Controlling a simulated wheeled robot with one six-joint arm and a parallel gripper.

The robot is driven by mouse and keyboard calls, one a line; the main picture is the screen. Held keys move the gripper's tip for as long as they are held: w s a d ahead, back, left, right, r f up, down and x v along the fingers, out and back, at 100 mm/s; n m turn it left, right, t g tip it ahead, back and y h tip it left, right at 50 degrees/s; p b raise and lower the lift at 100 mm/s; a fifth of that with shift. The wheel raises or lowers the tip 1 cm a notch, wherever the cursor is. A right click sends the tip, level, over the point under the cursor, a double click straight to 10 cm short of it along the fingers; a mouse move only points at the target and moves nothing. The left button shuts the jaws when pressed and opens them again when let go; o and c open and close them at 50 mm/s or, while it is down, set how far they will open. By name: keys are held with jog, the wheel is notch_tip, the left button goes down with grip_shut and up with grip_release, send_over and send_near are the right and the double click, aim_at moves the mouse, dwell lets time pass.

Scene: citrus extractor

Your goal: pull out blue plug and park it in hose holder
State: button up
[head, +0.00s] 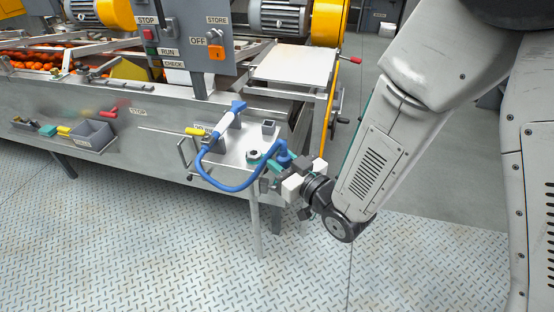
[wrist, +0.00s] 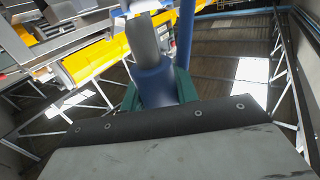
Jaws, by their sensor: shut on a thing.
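The blue plug (head: 283,156) is between the green fingertips of my gripper (head: 276,168), at the right end of a small steel shelf (head: 233,150). In the wrist view the blue plug (wrist: 154,85) has a grey cylindrical end pointing up the picture, with my gripper's green fingers (wrist: 157,96) shut on both sides of it. A blue hose (head: 238,187) loops from the plug below the shelf edge to a pale, blue-tipped nozzle (head: 229,117). On the shelf are a round dark-topped fitting (head: 253,155) and a small square grey block (head: 268,127); I cannot tell which is the hose holder.
A yellow-handled lever (head: 196,131) sits at the shelf's left. The control panel (head: 187,38) with an orange switch (head: 217,52) stands behind. A grey bin (head: 92,135) is on the left ledge. The tread-plate floor (head: 130,240) in front is clear.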

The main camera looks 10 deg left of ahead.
jog(key=shift+r, duration=2.3)
